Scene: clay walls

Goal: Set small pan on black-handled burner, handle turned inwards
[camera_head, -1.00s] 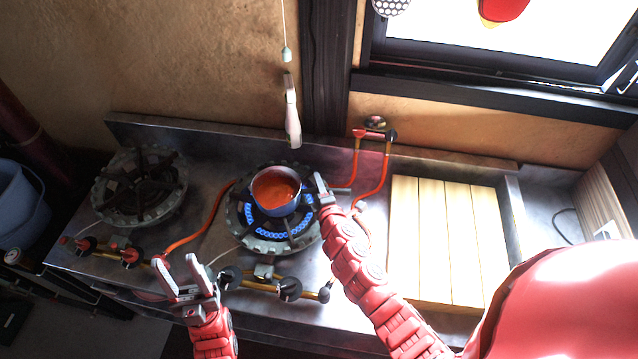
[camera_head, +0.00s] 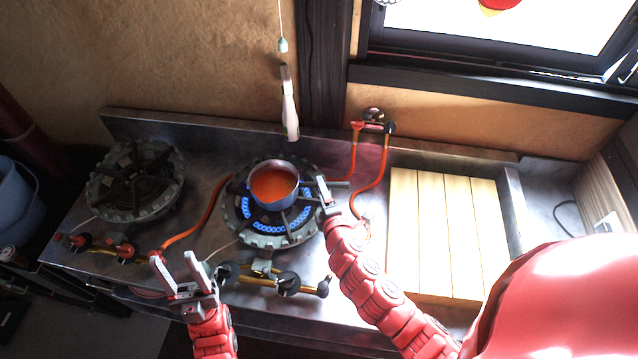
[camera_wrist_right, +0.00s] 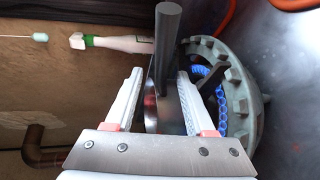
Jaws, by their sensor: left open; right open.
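The small pan (camera_head: 273,202), blue-grey with orange-red soup inside, sits upright on the right burner (camera_head: 245,232), over lit blue flames. This burner has black knobs (camera_head: 288,284) in front. The pan's dark handle (camera_head: 340,184) points right in the head view. My right gripper (camera_head: 323,190) is at the handle. In the right wrist view the handle (camera_wrist_right: 166,45) stands between the open fingers of my right gripper (camera_wrist_right: 160,78), with a gap visible on the right-hand side. My left gripper (camera_head: 174,262) is open and empty in front of the stove, left of the black knobs.
An unlit left burner (camera_head: 135,182) with red knobs (camera_head: 126,250) is empty. Orange hoses (camera_head: 376,178) run behind and between the burners. A slatted wooden board (camera_head: 440,235) lies to the right. A white pull-cord handle (camera_head: 289,110) hangs behind the pan.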

